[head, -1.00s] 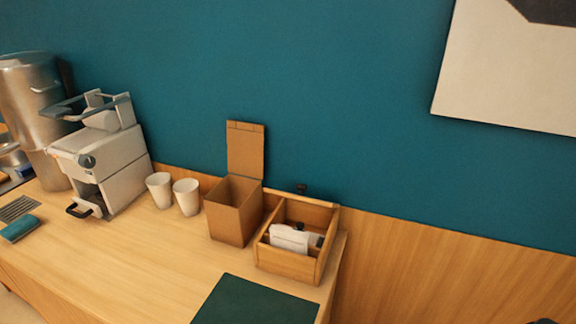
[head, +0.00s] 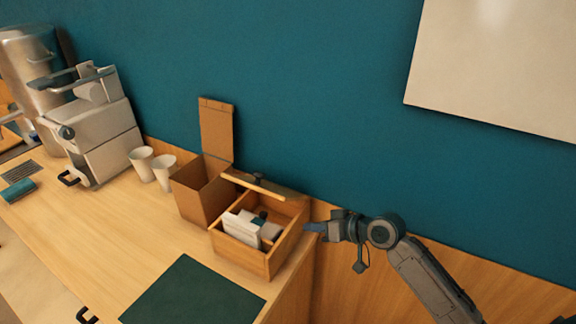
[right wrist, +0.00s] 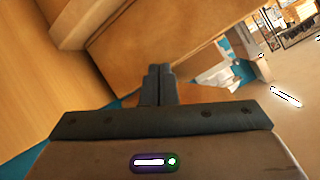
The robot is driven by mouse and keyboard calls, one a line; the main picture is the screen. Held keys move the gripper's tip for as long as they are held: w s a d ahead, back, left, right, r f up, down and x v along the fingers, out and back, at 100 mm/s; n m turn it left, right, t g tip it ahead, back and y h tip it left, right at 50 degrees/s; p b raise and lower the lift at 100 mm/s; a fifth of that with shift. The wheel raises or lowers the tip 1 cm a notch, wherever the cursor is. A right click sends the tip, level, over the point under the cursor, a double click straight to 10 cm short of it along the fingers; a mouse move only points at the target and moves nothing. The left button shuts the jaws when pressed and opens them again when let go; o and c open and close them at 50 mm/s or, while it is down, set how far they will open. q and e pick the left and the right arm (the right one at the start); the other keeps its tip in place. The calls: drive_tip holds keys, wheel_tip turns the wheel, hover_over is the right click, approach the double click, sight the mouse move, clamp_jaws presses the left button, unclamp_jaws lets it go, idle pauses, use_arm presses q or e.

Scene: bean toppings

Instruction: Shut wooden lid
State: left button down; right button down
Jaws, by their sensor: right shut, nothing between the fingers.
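A wooden box (head: 243,258) stands at the counter's right end, holding white items (head: 243,227) and a dark piece. Its wooden lid (head: 240,181) is raised at the back, with a dark knob (head: 258,177). A taller brown box (head: 192,200) stands to its left, its flap (head: 217,130) standing upright. My right gripper (head: 308,227) is shut and empty, just right of the wooden box; I cannot tell if it touches. In the right wrist view its shut fingers (right wrist: 158,84) are before a large wooden surface (right wrist: 150,45). My left gripper is not in view.
Two white cups (head: 152,167) and a grey-white machine (head: 95,130) stand farther left. A dark green mat (head: 190,295) lies in front of the boxes. The teal wall (head: 300,90) is close behind, and the counter ends just right of the wooden box.

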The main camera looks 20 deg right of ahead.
wheel_tip(320, 180, up, 10)
drive_tip(key=w+a+n+y, duration=0.1)
drive_tip(key=w+y, duration=0.1)
wheel_tip(320, 180, up, 5)
drive_tip(key=t+y+p, duration=0.1)
drive_tip(key=y+p, duration=0.1)
drive_tip(key=p, duration=0.2)
hover_over(273, 189)
drive_tip(key=d, duration=0.1)
drive_tip(key=shift+d, duration=0.1)
drive_tip(key=shift+w+a+f+p, duration=0.25)
drive_tip(key=shift+w+a+p, duration=0.05)
drive_tip(key=shift+w+a, duration=0.1)
drive_tip(key=shift+f, duration=0.1)
